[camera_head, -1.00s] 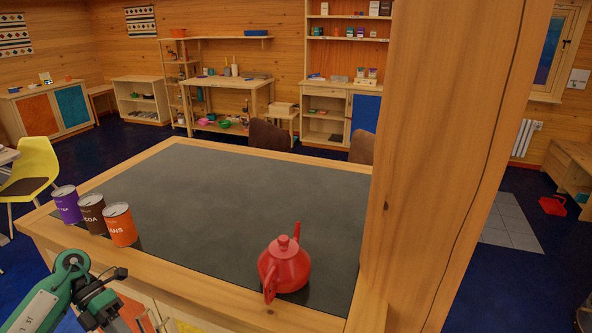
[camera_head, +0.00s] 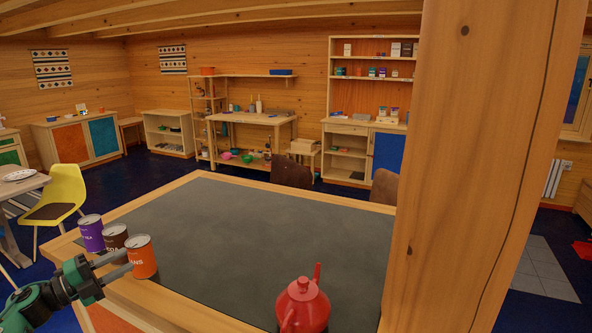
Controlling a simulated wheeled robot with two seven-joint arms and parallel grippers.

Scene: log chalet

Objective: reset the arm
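My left gripper (camera_head: 127,262) reaches in from the lower left of the head view, green with two grey fingers. The fingers are apart with a gap between them, and nothing shows held. Their tips overlap the left edge of the orange can (camera_head: 145,259) in the picture; I cannot tell whether they touch it. The brown can (camera_head: 115,233) stands partly behind the fingers, and the purple can (camera_head: 90,231) stands to its left. All the cans are upright on the dark-topped counter (camera_head: 220,222). My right gripper is not in view.
A red teapot (camera_head: 303,304) stands at the counter's near right. A thick wooden post (camera_head: 480,150) rises at the right. A yellow chair (camera_head: 66,190) is at the left. The counter's middle is clear.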

